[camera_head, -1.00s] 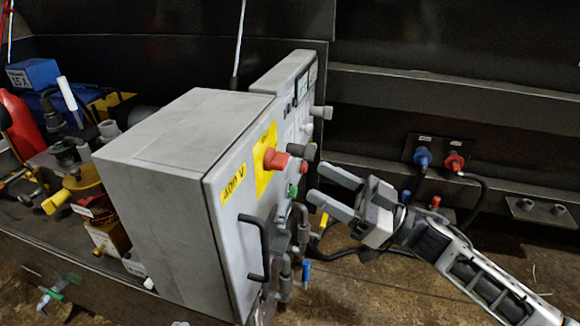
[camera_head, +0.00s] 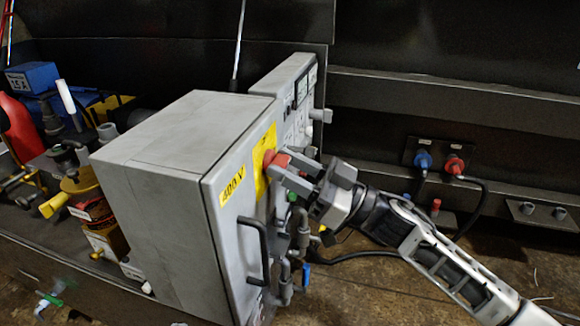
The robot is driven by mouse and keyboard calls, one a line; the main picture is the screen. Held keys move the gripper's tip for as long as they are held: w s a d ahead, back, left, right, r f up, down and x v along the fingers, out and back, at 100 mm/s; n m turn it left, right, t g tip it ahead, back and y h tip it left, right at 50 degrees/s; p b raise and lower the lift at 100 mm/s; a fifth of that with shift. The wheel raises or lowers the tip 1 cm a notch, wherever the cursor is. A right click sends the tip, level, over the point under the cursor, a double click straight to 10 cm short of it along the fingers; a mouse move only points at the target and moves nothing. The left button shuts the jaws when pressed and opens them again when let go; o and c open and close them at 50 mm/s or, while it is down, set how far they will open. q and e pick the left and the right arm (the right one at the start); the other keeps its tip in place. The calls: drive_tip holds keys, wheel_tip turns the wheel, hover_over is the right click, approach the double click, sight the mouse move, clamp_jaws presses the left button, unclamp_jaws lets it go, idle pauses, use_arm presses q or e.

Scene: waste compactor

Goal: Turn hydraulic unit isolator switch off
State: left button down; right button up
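The red isolator switch (camera_head: 271,161) sits on a yellow plate (camera_head: 262,148) on the front of the grey cabinet marked "400 V" (camera_head: 232,186). My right gripper (camera_head: 283,170) has come in from the right, and its fingers reach to the red knob. One finger lies along the knob's upper right side and the other is just below it. The fingers look apart, with the knob's edge at their tips; I cannot tell whether they press on it. The knob is partly hidden by the fingers. My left gripper is not in view.
A black handle (camera_head: 252,250) sticks out below on the cabinet front. Pipes and valves (camera_head: 286,275) are under my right gripper. Blue (camera_head: 423,160) and red (camera_head: 454,165) hose couplings are on the wall behind. Open floor lies at the lower right.

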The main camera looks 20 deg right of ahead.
drive_tip(key=shift+n, duration=0.4)
drive_tip(key=n+g, duration=0.2)
drive_tip(key=n, duration=0.2)
drive_tip(key=n+g+p, duration=0.1)
drive_tip(key=n+g, duration=0.1)
drive_tip(key=n, duration=0.3)
drive_tip(key=n+g+y, duration=0.1)
drive_tip(key=n+g, duration=0.2)
drive_tip(key=n, duration=0.1)
drive_tip(key=shift+w+d+r+n+p, duration=0.15)
drive_tip(key=shift+w+d+n+p, duration=0.05)
drive_tip(key=shift+n+p, duration=0.15)
drive_tip(key=n+g, duration=0.1)
drive_tip(key=n, duration=0.3)
drive_tip(key=shift+r+h+p, duration=0.1)
drive_tip(key=shift+h+p, duration=0.2)
drive_tip(key=shift+n+g+h, duration=0.4)
drive_tip(key=shift+n, duration=0.75)
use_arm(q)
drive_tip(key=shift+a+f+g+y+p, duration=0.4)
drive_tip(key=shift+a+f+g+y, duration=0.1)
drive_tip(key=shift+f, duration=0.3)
use_arm(e)
drive_tip(key=shift+n+h, duration=0.3)
drive_tip(key=shift+n, duration=0.6)
drive_tip(key=o, duration=1)
